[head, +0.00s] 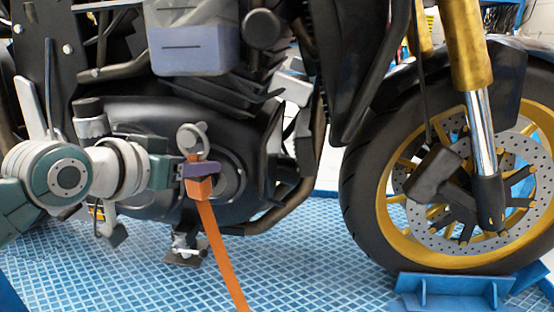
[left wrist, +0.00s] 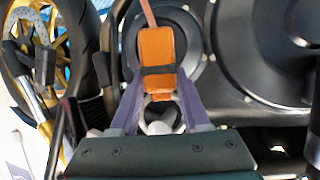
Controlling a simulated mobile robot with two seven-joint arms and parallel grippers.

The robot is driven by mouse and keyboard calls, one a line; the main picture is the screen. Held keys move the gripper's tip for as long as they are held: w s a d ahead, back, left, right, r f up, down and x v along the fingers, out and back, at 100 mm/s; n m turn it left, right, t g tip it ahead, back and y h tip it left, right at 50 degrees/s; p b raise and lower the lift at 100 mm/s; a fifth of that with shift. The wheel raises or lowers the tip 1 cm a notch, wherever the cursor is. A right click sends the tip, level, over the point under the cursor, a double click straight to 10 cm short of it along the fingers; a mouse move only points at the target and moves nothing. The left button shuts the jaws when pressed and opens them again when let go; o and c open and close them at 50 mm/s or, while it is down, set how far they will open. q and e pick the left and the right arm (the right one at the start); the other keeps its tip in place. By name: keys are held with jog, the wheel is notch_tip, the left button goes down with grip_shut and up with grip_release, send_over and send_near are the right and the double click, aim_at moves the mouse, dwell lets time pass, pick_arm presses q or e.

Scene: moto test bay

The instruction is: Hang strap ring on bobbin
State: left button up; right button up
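My left gripper (head: 198,170) has purple fingers and is in front of the motorcycle's dark round engine cover. The fingers are closed on the orange strap block (head: 199,189). The orange strap (head: 223,254) hangs from the block toward the floor. A grey strap ring (head: 190,137) stands above the fingers. In the left wrist view, the orange block (left wrist: 157,50) with a dark band sits between the fingertips (left wrist: 158,82), and grey ring parts show between the fingers, nearer the palm. I cannot pick out the bobbin with certainty. My right gripper is not in view.
The motorcycle's engine cover (head: 240,165) is close behind the gripper. The front wheel (head: 365,205) stands at the right in a blue wheel chock (head: 450,290). A footpeg-like part (head: 185,250) is below the gripper. Blue tiled floor (head: 310,260) lies open in front.

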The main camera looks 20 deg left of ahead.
pick_arm(q)
jog(key=o, duration=0.5)
jog(key=shift+s+r+p, duration=0.3)
jog(key=shift+s+p, duration=0.05)
jog(key=shift+s, duration=0.1)
jog(key=p+v, duration=0.3)
jog(key=v, duration=0.6)
jog(key=shift+p, duration=0.4)
